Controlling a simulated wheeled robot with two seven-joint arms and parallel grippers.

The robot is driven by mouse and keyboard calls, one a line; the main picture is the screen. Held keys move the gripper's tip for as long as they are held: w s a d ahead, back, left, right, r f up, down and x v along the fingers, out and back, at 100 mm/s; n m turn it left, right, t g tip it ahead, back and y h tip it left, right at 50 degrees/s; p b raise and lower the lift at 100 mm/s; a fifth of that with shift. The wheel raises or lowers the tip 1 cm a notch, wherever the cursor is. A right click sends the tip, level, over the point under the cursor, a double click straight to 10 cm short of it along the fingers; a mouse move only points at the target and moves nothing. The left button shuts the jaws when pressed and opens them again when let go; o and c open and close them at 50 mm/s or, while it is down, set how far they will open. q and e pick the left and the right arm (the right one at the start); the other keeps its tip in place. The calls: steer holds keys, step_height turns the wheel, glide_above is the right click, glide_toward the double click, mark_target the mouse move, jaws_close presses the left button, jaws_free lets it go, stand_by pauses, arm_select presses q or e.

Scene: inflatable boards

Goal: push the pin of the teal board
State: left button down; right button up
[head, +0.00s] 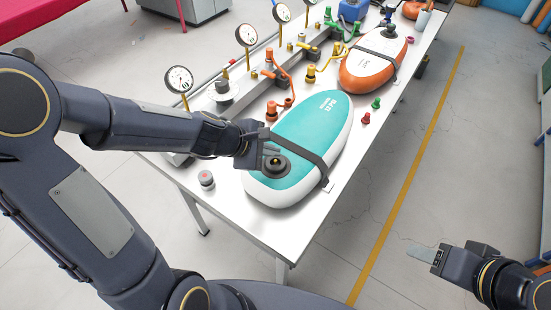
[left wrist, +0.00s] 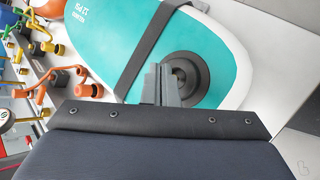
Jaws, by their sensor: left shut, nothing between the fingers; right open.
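The teal board (head: 312,122) lies on the metal table, held by a dark strap (head: 304,153). Its round black valve (head: 277,164) sits near the close end, with a small yellowish pin (head: 275,159) in the middle. My left gripper (head: 268,154) is shut and empty, with its tips at the valve's left edge in the head view. In the left wrist view the shut fingers (left wrist: 168,88) overlap the valve (left wrist: 188,78) and partly hide its middle; I cannot tell if they touch it. My right gripper (head: 428,255) is off to the lower right, away from the table, open and empty.
An orange board (head: 373,62) lies further back on the table (head: 262,220). Dial gauges (head: 179,80) and orange and yellow fittings (head: 278,108) line the left side. A small grey and red part (head: 206,179) stands near the front left. Red and green caps (head: 366,118) lie to the right.

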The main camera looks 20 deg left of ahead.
arm_select(q)
steer(key=shift+f, duration=0.1)
steer(key=shift+f+b, duration=0.35)
steer(key=shift+b, duration=0.15)
steer(key=shift+f+b, duration=0.7)
steer(key=shift+b, duration=0.05)
stand_by(0.8)
steer(key=shift+r+p, duration=1.15)
steer(key=shift+r, duration=0.05)
steer(key=shift+r, duration=0.1)
step_height(320, 180, up, 6)
steer(key=p, duration=0.5)
steer(key=shift+p, duration=0.35)
